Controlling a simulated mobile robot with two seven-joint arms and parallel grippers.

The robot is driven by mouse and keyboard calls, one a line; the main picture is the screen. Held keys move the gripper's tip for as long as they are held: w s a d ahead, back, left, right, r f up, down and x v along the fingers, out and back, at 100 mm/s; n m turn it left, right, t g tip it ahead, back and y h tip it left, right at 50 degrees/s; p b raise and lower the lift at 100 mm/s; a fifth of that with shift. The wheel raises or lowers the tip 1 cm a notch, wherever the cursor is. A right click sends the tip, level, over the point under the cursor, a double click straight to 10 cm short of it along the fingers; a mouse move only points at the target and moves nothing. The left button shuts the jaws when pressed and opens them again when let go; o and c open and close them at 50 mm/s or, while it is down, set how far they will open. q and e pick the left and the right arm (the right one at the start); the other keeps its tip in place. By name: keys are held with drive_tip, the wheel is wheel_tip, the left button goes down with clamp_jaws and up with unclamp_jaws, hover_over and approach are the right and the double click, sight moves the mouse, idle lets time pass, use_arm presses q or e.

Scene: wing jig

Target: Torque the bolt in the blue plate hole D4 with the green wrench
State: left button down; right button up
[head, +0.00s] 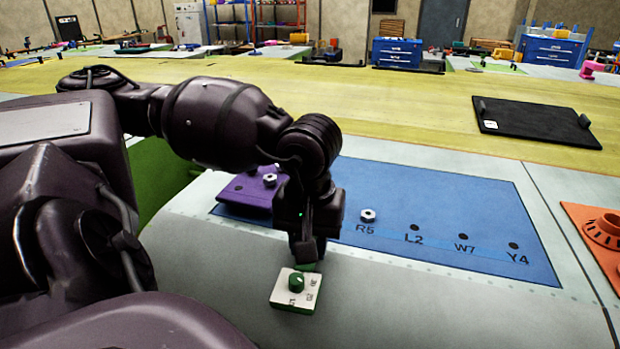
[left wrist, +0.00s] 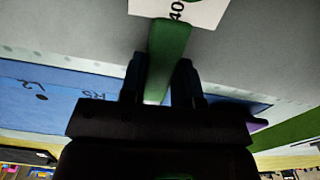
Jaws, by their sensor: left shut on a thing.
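My left gripper (head: 306,258) is shut on the green wrench (head: 296,290), a green tool with a white, marked top and a green knob. In the left wrist view, the green handle (left wrist: 168,50) sits between the two fingers, with part of the white face at the top edge. The wrench is over the grey wing surface, in front of the blue plate (head: 470,205). The plate's readable labels are R5, L2, W7 and Y4. A silver bolt (head: 368,215) stands by R5. I cannot see a D4 label; my arm hides part of the plate. My right gripper is not in view.
A purple piece (head: 242,192) with a silver bolt lies on the plate's left end, partly behind my arm. An orange part (head: 605,232) is at the right edge. A black tray (head: 530,122) lies on the yellow surface behind. The plate's right side is clear.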

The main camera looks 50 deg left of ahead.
use_arm(q)
drive_tip(key=shift+r, duration=0.15)
drive_tip(key=shift+r+p, duration=1.5)
drive_tip(key=shift+r, duration=1.9)
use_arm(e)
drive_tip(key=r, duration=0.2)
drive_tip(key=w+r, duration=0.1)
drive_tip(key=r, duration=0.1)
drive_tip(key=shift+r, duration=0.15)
use_arm(q)
drive_tip(key=shift+s, duration=0.1)
